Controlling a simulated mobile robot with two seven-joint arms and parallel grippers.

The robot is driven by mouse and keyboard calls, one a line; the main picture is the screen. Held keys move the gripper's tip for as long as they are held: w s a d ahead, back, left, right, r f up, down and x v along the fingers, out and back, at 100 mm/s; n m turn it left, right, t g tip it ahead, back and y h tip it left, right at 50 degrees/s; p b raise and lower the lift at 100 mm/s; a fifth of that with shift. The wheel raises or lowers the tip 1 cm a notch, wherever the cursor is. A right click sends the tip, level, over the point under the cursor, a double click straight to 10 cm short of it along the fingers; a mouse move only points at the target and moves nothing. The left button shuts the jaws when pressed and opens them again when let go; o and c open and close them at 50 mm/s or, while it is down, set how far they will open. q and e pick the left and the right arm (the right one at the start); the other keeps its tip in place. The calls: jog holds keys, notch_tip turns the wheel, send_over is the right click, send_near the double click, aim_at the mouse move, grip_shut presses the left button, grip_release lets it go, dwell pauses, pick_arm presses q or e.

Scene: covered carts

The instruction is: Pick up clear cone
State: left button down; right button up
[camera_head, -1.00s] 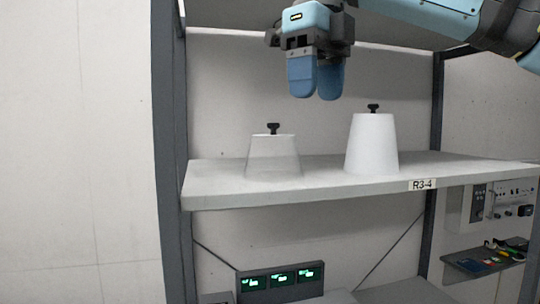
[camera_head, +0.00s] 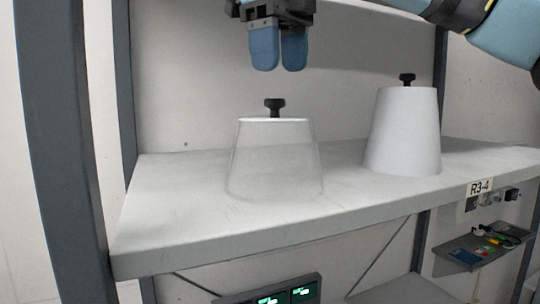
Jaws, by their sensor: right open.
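The clear cone (camera_head: 275,160) is a see-through, flat-topped cover with a black knob (camera_head: 275,106) on top. It stands upright on the shelf (camera_head: 190,230), left of a white opaque cone (camera_head: 403,135) with a similar knob. My right gripper (camera_head: 279,68) is above the clear cone's knob with its two blue fingers pointing down. The fingers are slightly apart and empty, with a visible gap between the fingertips and the knob. My left gripper is not in view.
Dark shelf posts (camera_head: 62,150) stand at the left and behind. Below are green-lit displays (camera_head: 285,295) and a small tray of items (camera_head: 485,245). The shelf is bare left of the clear cone.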

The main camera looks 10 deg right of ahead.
aim_at(275, 99)
jog(key=f, duration=0.5)
jog(key=shift+w+a, duration=0.35)
jog(key=shift+w, duration=0.05)
jog(key=shift+f, duration=0.5)
jog(key=shift+s+d, duration=0.1)
jog(key=shift+s, duration=0.05)
grip_shut()
